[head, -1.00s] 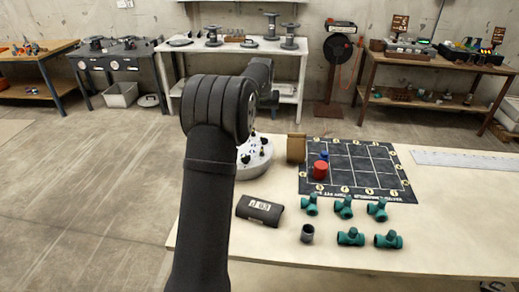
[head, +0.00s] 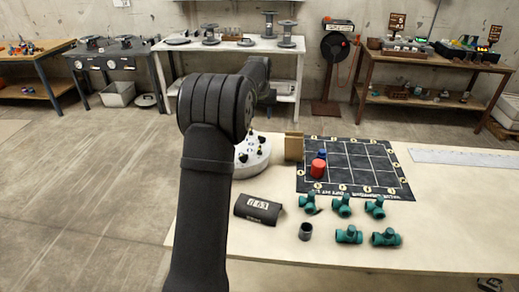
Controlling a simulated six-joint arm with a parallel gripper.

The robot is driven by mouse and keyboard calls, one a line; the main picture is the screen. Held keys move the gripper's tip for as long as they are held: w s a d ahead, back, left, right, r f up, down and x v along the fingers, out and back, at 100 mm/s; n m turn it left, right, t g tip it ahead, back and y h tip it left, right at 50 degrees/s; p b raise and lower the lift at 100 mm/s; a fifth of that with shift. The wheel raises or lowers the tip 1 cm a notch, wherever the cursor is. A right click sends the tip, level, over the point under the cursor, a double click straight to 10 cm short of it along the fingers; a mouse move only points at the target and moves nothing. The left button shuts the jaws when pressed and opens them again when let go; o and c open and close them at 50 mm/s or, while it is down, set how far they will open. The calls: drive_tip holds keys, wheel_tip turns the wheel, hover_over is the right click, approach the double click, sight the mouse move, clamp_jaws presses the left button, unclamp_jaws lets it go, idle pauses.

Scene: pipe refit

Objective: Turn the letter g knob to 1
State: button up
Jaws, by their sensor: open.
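A round white base (head: 252,152) with several small black knobs stands at the table's left side, partly behind my arm. The letters and numbers on it are too small to read, so I cannot tell which knob is g or where it points. My arm rises in front of it, bends at the elbow and reaches back, with a dark wrist part above and beyond the base. My gripper's fingers are hidden behind the arm.
A dark block with white marks (head: 259,209), a grey cup (head: 305,231) and several green pipe fittings (head: 348,236) lie near the front. A brown block (head: 293,146) stands beside a black gridded mat (head: 365,180) bearing a red cylinder (head: 318,168) and a blue piece (head: 322,154).

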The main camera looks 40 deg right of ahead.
drive_tip(key=s+a, duration=0.2)
drive_tip(key=s+a+r, duration=0.1)
drive_tip(key=s+a, duration=0.1)
drive_tip(key=s+a+r, duration=0.1)
drive_tip(key=s+a, duration=0.1)
drive_tip(key=a, duration=0.1)
drive_tip(key=shift+s, duration=0.3)
drive_tip(key=shift+c, duration=0.8)
approach(259, 150)
drive_tip(key=x, duration=0.8)
drive_tip(key=shift+w+d+f, duration=0.1)
drive_tip(key=shift+f, duration=0.3)
clamp_jaws()
